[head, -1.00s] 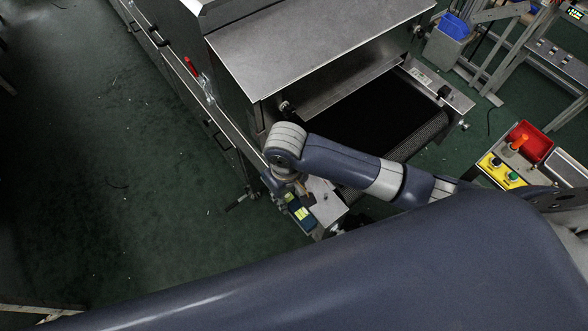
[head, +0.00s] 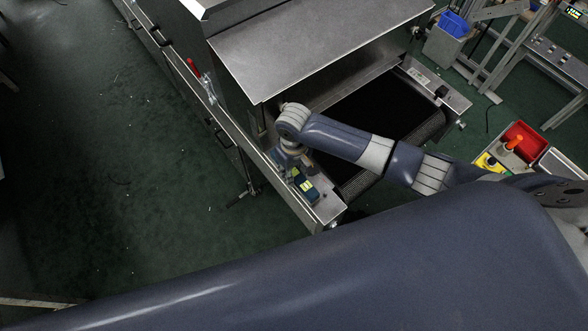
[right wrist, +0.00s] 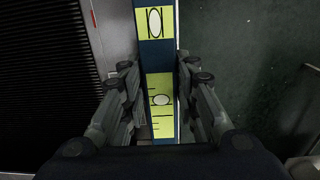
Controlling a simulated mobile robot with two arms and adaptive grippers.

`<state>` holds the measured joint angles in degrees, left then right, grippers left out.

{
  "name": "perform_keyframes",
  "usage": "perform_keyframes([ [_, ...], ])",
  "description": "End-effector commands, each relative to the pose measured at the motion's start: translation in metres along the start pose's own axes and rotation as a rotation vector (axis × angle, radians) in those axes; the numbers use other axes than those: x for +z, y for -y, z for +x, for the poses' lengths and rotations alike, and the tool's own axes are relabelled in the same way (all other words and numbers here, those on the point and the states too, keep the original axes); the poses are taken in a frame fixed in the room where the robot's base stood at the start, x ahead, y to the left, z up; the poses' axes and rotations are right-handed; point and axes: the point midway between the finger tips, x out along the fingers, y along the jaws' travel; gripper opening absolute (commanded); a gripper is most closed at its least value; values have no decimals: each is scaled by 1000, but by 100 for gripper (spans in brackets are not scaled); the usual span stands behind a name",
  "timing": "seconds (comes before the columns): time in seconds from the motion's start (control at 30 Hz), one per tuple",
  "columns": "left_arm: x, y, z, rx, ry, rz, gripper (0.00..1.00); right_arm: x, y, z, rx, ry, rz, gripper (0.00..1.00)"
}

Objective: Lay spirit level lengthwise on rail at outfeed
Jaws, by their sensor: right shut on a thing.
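The spirit level (head: 307,186) is dark blue with yellow-green vial windows. My right gripper (right wrist: 158,66) is shut on it, with one finger on each side, and the level (right wrist: 154,22) runs lengthwise away from the wrist camera. In the head view it is over the outfeed end of the metal side rail (head: 328,207), roughly in line with it. The right wrist view shows bare rail metal (right wrist: 109,30) to the left of the level. I cannot tell whether the level touches the rail. My left gripper is not in view.
The black conveyor belt (head: 383,112) lies beside the rail, under the dryer's metal hood (head: 320,45). A control box with a red bin (head: 525,139) stands to the right. Green floor (head: 110,190) is open on the left.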

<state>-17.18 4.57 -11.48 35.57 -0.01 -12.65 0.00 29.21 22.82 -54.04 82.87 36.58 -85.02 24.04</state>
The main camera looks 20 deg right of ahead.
Motion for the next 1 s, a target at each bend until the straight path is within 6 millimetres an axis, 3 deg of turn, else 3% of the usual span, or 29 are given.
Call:
perform_keyframes([
  [0.27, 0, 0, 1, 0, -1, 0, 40, -1, 1, 2, -1, -3, 0, 0],
  [0.3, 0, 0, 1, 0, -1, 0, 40, 0, 0, 3, 0, -1, 0, 33],
  [0.37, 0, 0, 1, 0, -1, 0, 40, 0, 0, 2, 0, -1, -1, 46],
  [0.4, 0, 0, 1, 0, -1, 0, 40, 0, 0, 2, 0, -1, -1, 48],
  [0.77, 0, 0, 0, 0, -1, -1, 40, 0, 0, -1, 0, -1, -1, 48],
  [1.0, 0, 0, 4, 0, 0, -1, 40, -1, 0, -34, 0, -5, -1, 48],
])
